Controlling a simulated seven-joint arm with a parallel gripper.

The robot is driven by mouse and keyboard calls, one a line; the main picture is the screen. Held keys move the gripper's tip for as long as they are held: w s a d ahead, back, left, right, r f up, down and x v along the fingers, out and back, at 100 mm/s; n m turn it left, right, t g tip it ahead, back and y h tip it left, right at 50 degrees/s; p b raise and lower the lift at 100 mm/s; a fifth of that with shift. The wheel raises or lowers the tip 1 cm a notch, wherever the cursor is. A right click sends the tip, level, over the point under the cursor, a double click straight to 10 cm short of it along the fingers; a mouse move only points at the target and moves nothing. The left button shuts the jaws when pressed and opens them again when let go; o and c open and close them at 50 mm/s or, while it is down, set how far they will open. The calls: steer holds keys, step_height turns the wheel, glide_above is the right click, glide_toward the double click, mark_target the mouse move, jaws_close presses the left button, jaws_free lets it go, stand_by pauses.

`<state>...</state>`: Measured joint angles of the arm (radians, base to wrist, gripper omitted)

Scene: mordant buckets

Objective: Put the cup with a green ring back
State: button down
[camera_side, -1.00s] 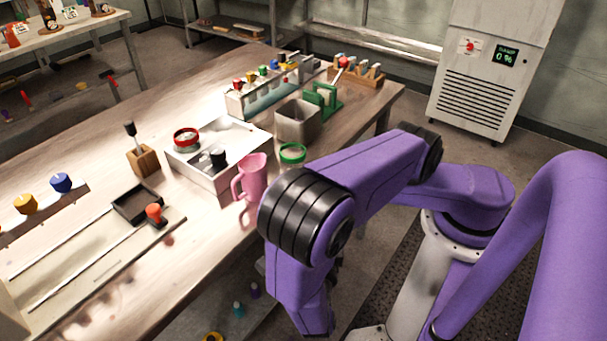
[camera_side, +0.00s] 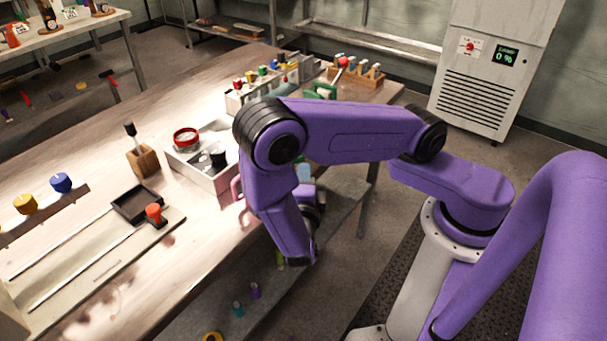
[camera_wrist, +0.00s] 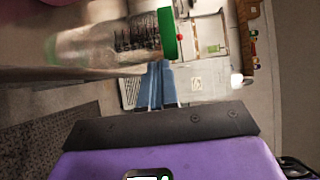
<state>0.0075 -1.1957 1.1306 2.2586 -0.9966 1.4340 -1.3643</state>
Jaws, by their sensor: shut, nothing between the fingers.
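The cup with a green ring shows in the wrist view as a clear cup (camera_wrist: 105,42) lying sideways across the picture, with its green ring (camera_wrist: 167,33) at its right end. My gripper (camera_wrist: 158,72) has blue fingers, closed together and empty, just below the ring end in the wrist view. I cannot tell whether they touch the cup. In the side view the blue fingers (camera_side: 304,172) show just below my forearm, by the table's near edge.
A white tray (camera_side: 222,182) holds a red-ringed cup (camera_side: 186,138) and a black-topped item. A green stand (camera_side: 322,90) and a wooden rack (camera_side: 371,78) are at the back.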

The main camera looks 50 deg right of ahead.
steer(key=shift+w, duration=0.1)
steer(key=shift+w+d, duration=0.2)
steer(key=shift+w, duration=0.95)
steer(key=shift+w+d, duration=0.2)
steer(key=shift+w, duration=0.9)
steer(key=shift+s, duration=0.1)
